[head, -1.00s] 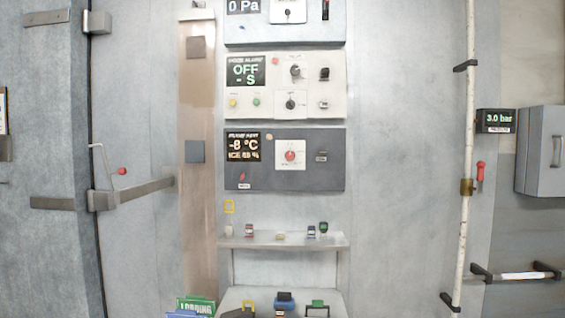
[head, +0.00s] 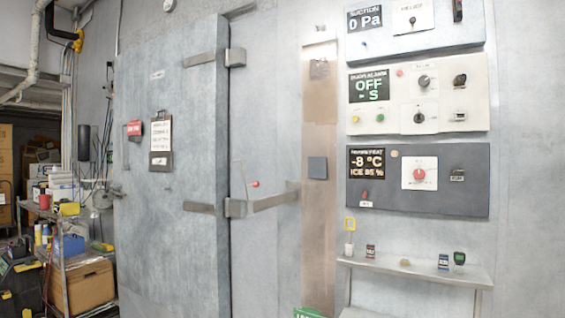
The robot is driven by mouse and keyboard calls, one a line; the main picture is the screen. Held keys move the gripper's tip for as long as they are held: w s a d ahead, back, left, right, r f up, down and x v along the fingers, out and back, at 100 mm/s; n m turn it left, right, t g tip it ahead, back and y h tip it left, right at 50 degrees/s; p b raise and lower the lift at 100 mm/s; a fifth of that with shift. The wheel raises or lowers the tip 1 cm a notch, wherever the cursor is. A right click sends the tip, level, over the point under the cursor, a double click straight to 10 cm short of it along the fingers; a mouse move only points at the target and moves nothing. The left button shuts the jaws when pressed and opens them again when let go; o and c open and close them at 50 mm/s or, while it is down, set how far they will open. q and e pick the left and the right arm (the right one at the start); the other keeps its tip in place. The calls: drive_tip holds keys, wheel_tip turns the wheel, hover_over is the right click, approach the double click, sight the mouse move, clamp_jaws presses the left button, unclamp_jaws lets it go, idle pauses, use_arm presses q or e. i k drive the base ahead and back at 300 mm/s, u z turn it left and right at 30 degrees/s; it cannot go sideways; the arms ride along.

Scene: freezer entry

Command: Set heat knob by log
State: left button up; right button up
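The heat panel (head: 458,192) is a dark grey wall box at right in the head view. Its display (head: 367,165) reads -8 °C and an ICE percentage that looks like 85. A red heat knob (head: 419,174) sits on a white plate in the panel's middle. A small dark switch (head: 457,175) is to its right, and a red indicator (head: 365,195) is below the display. A log clipboard (head: 160,142) with a white sheet hangs on the freezer door; its writing is too small to read. Neither gripper is in view.
A white alarm panel (head: 470,110) reads OFF above the heat panel. A small shelf (head: 420,268) with tags and padlocks juts out below. A cluttered cart (head: 65,265) stands at left.

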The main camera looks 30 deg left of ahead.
sight(418, 173)
drive_tip(key=u, duration=1.25)
drive_tip(key=k, duration=0.6)
drive_tip(key=z, duration=1.65)
drive_tip(key=i, duration=0.75)
drive_tip(key=z, duration=0.9)
drive_tip(key=i, duration=1.05)
drive_tip(key=u, duration=1)
drive_tip(key=i, duration=0.85)
drive_tip(key=u, duration=0.9)
